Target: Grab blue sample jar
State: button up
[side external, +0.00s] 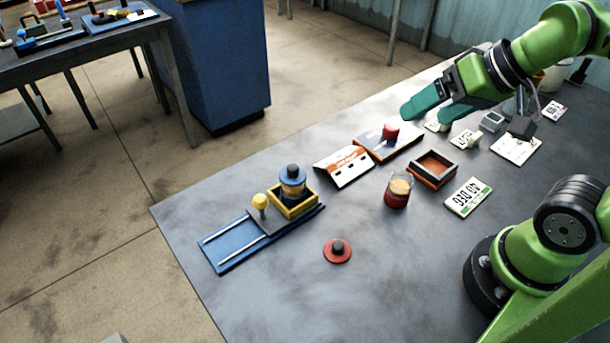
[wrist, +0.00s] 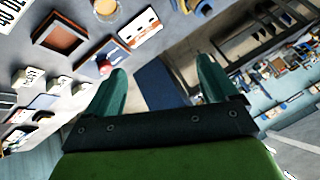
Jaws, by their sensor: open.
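The blue sample jar (side external: 292,182) has a dark lid and stands upright in a yellow square holder (side external: 300,208) on a blue sliding tray (side external: 228,250), on the left part of the table. In the wrist view a blue and yellow shape at the top edge (wrist: 203,6) looks like the jar, partly cut off. My gripper (side external: 424,112) has two teal fingers, is open and empty, and is raised above the far right part of the table, well away from the jar. It also shows in the wrist view (wrist: 163,80).
A yellow knob (side external: 260,202) stands close beside the jar. A glass jar with red and amber contents (side external: 397,192), an orange-rimmed box (side external: 433,168), a red lid (side external: 337,250), a red-topped item (side external: 391,131) and a white-orange sign (side external: 345,166) are on the table (side external: 290,290). The front is mostly clear.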

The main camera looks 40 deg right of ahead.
jog(key=w+a+f+n+g, duration=0.1)
jog(key=w+a+n+g, duration=0.35)
jog(key=w+a, duration=0.35)
jog(key=n+g+h, duration=0.2)
jog(key=n, duration=0.4)
send_over(293, 167)
notch_tip(293, 167, down, 2)
jog(key=r+n, duration=0.2)
jog(key=shift+g, duration=0.35)
jog(key=f, duration=1.2)
jog(key=shift+w, duration=0.25)
jog(key=f, duration=0.5)
jog(key=shift+s+f, duration=0.1)
jog(key=shift+s, duration=0.15)
jog(key=c, duration=1.4)
